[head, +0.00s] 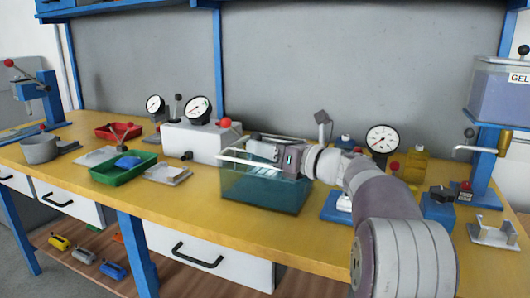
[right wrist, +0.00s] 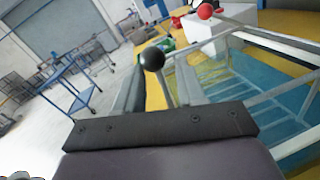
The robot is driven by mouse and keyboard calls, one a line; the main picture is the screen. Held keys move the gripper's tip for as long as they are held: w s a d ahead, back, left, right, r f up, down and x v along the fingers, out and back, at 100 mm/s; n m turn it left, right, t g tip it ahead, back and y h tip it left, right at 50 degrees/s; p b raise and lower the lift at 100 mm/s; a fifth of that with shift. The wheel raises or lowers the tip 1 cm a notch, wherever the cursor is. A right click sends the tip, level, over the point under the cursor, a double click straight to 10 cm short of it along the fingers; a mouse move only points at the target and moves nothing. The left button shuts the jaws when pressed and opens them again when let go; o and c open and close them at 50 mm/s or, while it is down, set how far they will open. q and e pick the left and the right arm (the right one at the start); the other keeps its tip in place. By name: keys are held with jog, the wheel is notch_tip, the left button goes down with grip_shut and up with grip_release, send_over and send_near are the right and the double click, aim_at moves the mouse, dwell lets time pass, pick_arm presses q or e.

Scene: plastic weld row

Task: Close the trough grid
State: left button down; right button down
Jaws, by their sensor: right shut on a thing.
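The trough (head: 262,192) is a clear tank with teal liquid on the bench, right of the middle in the head view. A pale frame with bars, seemingly the grid (head: 237,158), lies at its top; how far it is open I cannot tell. Pale bars also cross the tank in the right wrist view (right wrist: 277,45). My right gripper (head: 262,150) is over the trough's top, reaching in from the right. In the right wrist view its fingers (right wrist: 160,88) are shut on a rod with a black ball knob (right wrist: 152,58). My left gripper is out of view.
A white box (head: 192,142) with a red knob and gauges stands behind and left of the trough. A green tray (head: 122,170) and a metal plate (head: 168,174) lie to the left. A blue-based fixture (head: 335,208) stands close on the right. The bench's front strip is clear.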

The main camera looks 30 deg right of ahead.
dwell(0.3)
jog(key=c, duration=0.9)
grip_release()
jog(key=shift+s, duration=0.1)
jog(key=shift+s+d+r, duration=0.1)
jog(key=shift+s+d, duration=0.05)
jog(key=shift+s, duration=0.1)
jog(key=p+v, duration=0.1)
jog(key=v, duration=1.1)
jog(key=shift+s+p, duration=0.15)
jog(key=shift+p, duration=0.15)
